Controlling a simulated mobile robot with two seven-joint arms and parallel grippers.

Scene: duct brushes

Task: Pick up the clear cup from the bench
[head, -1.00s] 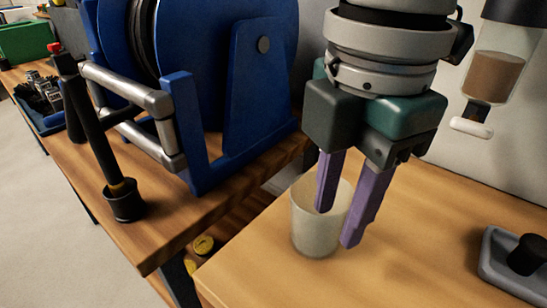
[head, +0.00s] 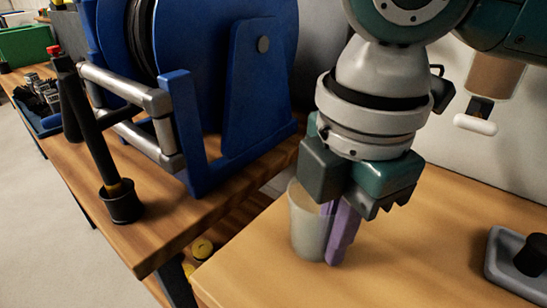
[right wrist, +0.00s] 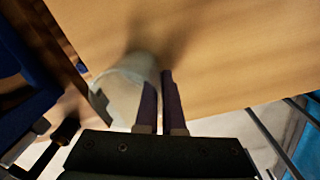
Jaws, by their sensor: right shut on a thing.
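The clear cup (head: 307,228), translucent and greyish, is upright near the left edge of the wooden bench (head: 440,235); its base appears to be on the bench top. My right gripper (head: 335,235) comes down from above and is shut on the cup's right-hand wall. One purple finger is inside the rim and the other is outside. In the right wrist view, the cup (right wrist: 118,88) lies just left of the two close purple fingers (right wrist: 159,85). My left gripper is out of view.
A second wooden bench to the left bears a large blue reel (head: 215,80) and a black upright tool in a round holder (head: 121,203). A gap separates the benches. A grey tray with a black knob (head: 530,255) sits at the right. A dispenser (head: 485,90) hangs on the wall.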

